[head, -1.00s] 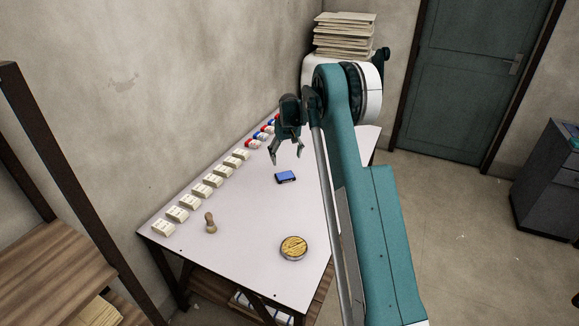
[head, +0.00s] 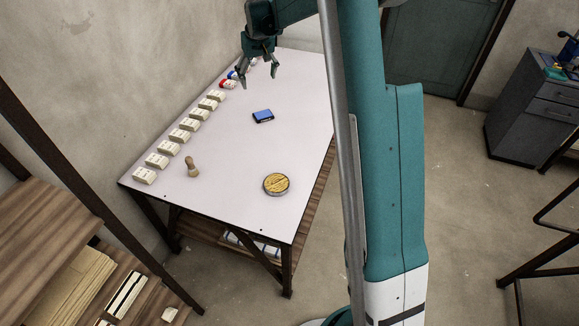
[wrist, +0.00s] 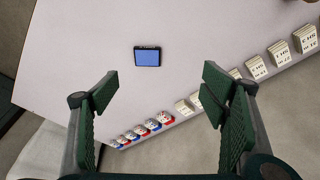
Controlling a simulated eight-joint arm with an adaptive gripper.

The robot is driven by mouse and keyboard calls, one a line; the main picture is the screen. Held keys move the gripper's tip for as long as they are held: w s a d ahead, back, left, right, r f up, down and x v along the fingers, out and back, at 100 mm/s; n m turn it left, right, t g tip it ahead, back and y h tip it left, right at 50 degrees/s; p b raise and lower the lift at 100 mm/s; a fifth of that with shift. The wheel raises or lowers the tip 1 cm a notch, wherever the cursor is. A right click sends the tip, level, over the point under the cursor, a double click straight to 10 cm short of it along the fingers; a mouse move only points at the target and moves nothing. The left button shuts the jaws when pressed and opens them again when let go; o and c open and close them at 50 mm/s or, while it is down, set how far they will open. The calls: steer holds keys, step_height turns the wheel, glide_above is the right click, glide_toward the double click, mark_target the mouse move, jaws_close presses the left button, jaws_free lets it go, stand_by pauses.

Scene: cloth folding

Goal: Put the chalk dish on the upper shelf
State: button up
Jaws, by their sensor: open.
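A round dish with yellow, stick-like contents (head: 276,184) rests on the white table (head: 225,180) near its front right edge; I take it for the chalk dish. It is not visible in the wrist view. A wooden rack stands at the left, with an upper board (head: 45,215) and a lower board holding paper items. My gripper (head: 257,80) is above the table's far part, well away from the dish. It is open and empty, and its two fingers stand wide apart in the wrist view (wrist: 160,95).
A blue pad (head: 263,116) lies mid-table, also in the wrist view (wrist: 147,57). A wooden stamp (head: 192,167) stands near the front left. Several white card stacks (head: 180,136) and red and blue items (head: 230,82) line the wall side. The rack's dark post (head: 75,195) stands beside its boards.

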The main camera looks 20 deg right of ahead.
steer(key=s+a+r+t, duration=0.1)
steer(key=s+a+r, duration=0.3)
steer(key=s, duration=0.5)
steer(key=s+a+r, duration=0.1)
steer(key=s+r, duration=0.5)
steer(key=s, duration=0.2)
steer(key=s+a+r+t, duration=0.1)
steer(key=s+a+r, duration=0.3)
steer(key=s, duration=0.5)
steer(key=s+a+f+t, duration=0.1)
steer(key=s+f, duration=0.2)
steer(key=s, duration=1.2)
steer(key=s+a+f+t, duration=0.1)
steer(key=s+a+f, duration=0.1)
steer(key=s, duration=1.2)
steer(key=shift+s+f, duration=0.35)
steer(key=shift+f, duration=0.15)
steer(key=c, duration=0.3)
